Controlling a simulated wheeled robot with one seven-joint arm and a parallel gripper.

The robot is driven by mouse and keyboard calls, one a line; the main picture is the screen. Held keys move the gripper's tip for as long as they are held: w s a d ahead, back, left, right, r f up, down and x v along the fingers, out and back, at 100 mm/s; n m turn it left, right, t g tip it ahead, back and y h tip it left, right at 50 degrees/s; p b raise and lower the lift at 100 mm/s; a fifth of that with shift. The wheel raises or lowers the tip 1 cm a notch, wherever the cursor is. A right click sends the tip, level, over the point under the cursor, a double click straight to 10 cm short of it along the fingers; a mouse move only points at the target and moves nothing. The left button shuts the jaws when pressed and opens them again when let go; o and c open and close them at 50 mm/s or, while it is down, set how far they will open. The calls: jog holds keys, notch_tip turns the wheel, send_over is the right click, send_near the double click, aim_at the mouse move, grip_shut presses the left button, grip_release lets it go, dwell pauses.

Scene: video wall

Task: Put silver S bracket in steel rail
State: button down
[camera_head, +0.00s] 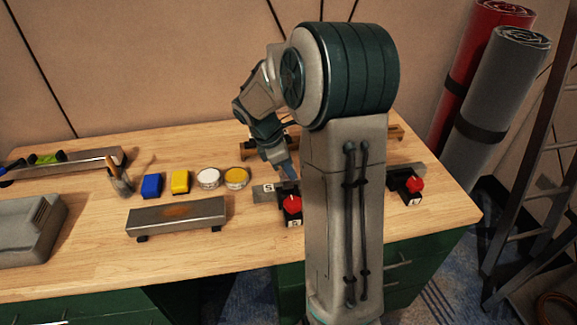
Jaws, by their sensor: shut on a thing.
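My gripper (289,178) points down over the right half of the table, shut, with its fingertips low beside a small silver piece marked S (267,189). This looks like the silver S bracket and the thing in the grip; the contact is too small to see clearly. The piece lies close to a grey steel bar (424,168), probably the steel rail, which is mostly hidden behind my arm. A black clamp with a red knob (292,206) stands just in front of my gripper. I cannot tell whether the bracket is seated or held just above.
Another red-knobbed clamp (407,188) is at right.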

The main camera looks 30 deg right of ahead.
aim_at(289, 188)
jog(key=shift+f, duration=0.45)
dwell(0.5)
jog(key=shift+f+b, duration=0.45)
jog(key=shift+f, duration=0.2)
jog(key=shift+f, duration=0.2)
jog(key=shift+f+b, duration=0.35)
jog(key=shift+f, duration=0.15)
jog(key=shift+f, duration=0.15)
dwell(0.6)
jog(key=shift+f+b, duration=0.4)
jog(key=shift+f, duration=0.25)
